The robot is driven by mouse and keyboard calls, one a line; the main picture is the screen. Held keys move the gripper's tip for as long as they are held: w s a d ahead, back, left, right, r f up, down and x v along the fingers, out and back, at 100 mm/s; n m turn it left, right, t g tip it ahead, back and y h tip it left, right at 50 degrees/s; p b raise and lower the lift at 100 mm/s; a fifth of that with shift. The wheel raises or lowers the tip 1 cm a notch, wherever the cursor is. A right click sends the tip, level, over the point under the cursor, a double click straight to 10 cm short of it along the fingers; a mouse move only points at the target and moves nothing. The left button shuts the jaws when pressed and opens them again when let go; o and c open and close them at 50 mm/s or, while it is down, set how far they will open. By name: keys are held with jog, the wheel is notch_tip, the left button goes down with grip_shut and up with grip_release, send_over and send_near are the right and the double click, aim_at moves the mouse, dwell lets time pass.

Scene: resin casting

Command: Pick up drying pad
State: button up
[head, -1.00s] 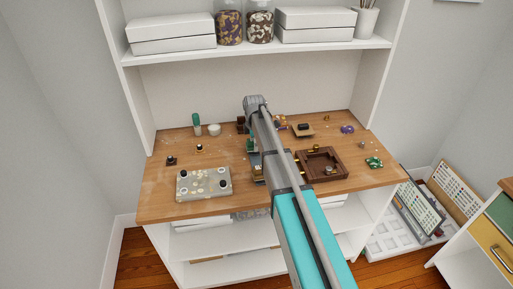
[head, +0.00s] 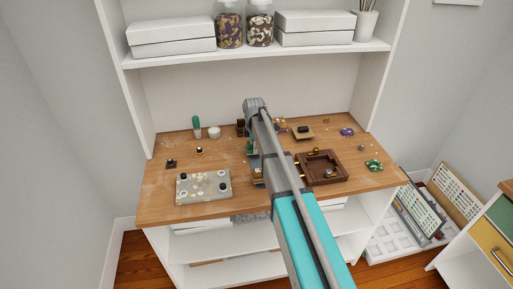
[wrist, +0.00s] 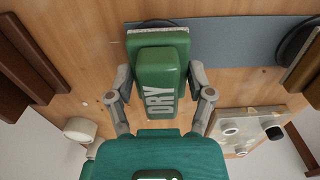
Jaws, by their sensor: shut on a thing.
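The drying pad (wrist: 159,75) is a green block marked DRY, with a pale fuzzy layer along its far edge. It fills the middle of the wrist view. My gripper (wrist: 160,82) is shut on it, one grey finger on each side of the raised green grip. I cannot tell whether the pad touches the table or is just above it. In the head view my arm hides the gripper and most of what is around it.
A blue-grey strip (wrist: 232,42) lies beside the pad on the wooden table (head: 160,207). A grey slab (head: 204,187) with small round pieces is at the left. A brown wooden frame (head: 322,181) is right of my arm. A white cup (head: 214,132) stands at the back left.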

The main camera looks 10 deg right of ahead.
jog(key=shift+c, duration=0.4)
jog(key=shift+r, duration=0.1)
notch_tip(320, 180, up, 3)
jog(key=p, duration=0.3)
jog(key=shift+f, duration=0.2)
jog(key=s+r+p, duration=1)
jog(key=s, duration=0.4)
jog(key=shift+a, duration=0.35)
jog(key=shift+r, duration=0.1)
